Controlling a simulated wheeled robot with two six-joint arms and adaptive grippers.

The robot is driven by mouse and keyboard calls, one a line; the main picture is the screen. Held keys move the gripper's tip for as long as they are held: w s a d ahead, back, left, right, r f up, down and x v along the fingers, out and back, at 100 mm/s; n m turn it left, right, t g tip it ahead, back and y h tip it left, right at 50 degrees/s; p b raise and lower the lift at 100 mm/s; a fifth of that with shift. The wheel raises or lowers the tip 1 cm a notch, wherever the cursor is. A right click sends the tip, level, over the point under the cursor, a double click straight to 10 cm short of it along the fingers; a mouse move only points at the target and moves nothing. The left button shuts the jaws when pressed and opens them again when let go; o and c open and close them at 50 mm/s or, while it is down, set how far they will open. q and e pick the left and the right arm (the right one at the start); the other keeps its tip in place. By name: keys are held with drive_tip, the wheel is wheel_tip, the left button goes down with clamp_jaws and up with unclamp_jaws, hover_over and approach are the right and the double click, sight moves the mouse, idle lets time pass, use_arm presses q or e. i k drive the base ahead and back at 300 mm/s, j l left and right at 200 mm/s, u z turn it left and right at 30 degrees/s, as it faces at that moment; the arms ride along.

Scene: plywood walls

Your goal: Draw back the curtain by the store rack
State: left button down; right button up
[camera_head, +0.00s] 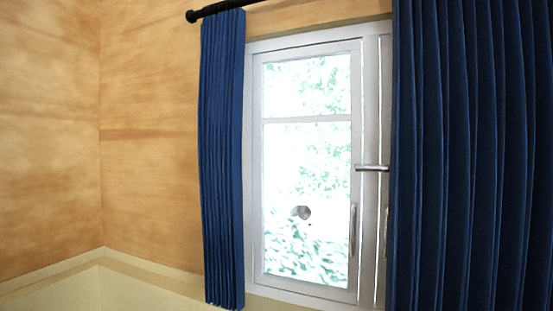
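A narrow dark blue curtain (222,160) hangs gathered at the left side of the window. A wider dark blue curtain (470,160) hangs at the right and covers the right part of the window; its right side runs out of the picture. Both hang in vertical folds. A black curtain rod (215,9) with a round end shows above the left curtain. No store rack is in view. Neither of my grippers is in view.
A white-framed window (308,165) with a metal handle (372,168) and an upright pull (352,230) shows between the curtains. Bright foliage shows through the glass. Plywood walls (150,130) meet in a corner at the left, above a pale ledge (60,285).

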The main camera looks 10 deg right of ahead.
sight(402, 192)
drive_tip(key=j+z, duration=0.35)
drive_tip(key=z, duration=0.15)
drive_tip(key=j+z, duration=0.45)
drive_tip(key=k+j+z, duration=0.1)
drive_tip(key=z, duration=0.4)
drive_tip(key=j, duration=0.1)
